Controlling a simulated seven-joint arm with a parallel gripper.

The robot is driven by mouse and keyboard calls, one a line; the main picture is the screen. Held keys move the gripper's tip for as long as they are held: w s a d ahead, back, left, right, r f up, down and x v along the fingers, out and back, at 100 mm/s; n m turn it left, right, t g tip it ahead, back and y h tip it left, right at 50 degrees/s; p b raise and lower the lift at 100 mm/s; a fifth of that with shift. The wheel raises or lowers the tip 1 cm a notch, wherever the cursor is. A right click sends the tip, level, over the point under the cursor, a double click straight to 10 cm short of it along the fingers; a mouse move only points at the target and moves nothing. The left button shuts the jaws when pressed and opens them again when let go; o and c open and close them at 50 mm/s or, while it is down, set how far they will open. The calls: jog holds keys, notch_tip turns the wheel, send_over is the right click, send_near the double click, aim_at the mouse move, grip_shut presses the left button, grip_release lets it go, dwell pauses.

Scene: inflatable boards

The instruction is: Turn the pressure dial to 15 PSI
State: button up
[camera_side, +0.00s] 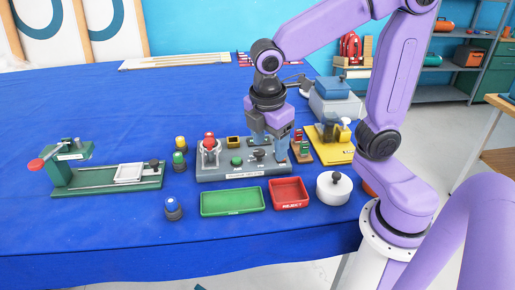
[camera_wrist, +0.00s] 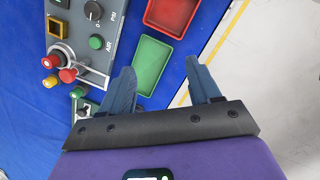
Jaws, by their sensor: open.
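The pressure dial (camera_side: 258,154) is a small dark knob on the grey control panel (camera_side: 215,172). In the wrist view the dial (camera_wrist: 92,10) is at the top edge, partly cut off, with "0" and "PSI" printed beside it. Its exact setting is too small to read. My gripper (camera_side: 268,148) is open, pointing down over the right part of the panel, close to the dial. In the wrist view its two spread fingers (camera_wrist: 160,80) have nothing between them, and the dial lies off to their upper left, apart from them.
A green AIR button (camera_wrist: 96,42), a yellow-framed square (camera_wrist: 57,27) and a red-knobbed fixture (camera_side: 209,143) share the panel. Green (camera_side: 232,202) and red REJECT (camera_side: 289,193) trays lie in front. A white round pot (camera_side: 334,188) and a yellow device (camera_side: 332,150) stand right.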

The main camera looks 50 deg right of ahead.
jog(key=w+d+r+n+h, duration=0.1)
jog(key=w+d+r, duration=0.1)
jog(key=w, duration=0.3)
jog(key=w+d+r+n+h, duration=0.1)
jog(key=w+d, duration=0.1)
jog(key=w, duration=0.4)
send_near(259, 151)
jog(key=shift+g, duration=0.4)
jog(key=x, duration=0.8)
jog(key=shift+w+f, duration=0.2)
jog(key=shift+w, duration=0.15)
jog(key=c, duration=1)
